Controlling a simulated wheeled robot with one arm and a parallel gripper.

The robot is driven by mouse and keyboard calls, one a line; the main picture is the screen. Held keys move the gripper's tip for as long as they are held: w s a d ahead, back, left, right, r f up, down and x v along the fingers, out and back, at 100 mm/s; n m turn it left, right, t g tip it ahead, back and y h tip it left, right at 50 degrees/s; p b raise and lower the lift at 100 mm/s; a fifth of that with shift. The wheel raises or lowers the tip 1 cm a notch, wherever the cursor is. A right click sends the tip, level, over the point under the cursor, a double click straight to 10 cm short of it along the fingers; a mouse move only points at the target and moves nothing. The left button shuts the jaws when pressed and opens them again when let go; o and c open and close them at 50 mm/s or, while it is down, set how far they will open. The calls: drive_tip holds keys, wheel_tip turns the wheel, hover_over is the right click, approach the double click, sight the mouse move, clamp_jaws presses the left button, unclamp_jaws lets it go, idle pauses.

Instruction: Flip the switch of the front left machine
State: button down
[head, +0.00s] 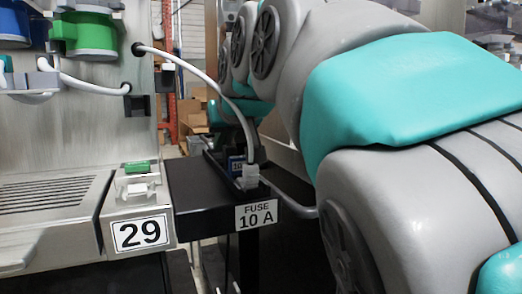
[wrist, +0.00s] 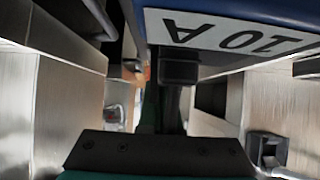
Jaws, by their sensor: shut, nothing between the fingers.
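A grey metal machine (head: 70,140) fills the left of the head view, with number plate 29 (head: 140,233) on its front corner. Above the plate are a green piece (head: 138,167) and a small white piece (head: 137,188), which looks like a switch; its position is hard to tell. I cannot tell for sure that this is the front left machine. My gripper (wrist: 180,72) shows in the wrist view as dark fingers, shut and empty, just below a blue part with an upside-down 10 A label (wrist: 235,33).
A white cable (head: 205,75) loops from the machine to a plug (head: 247,177) there. My arm blocks the right side.

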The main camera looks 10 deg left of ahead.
drive_tip(key=shift+w+f, duration=0.1)
drive_tip(key=shift+f, duration=0.15)
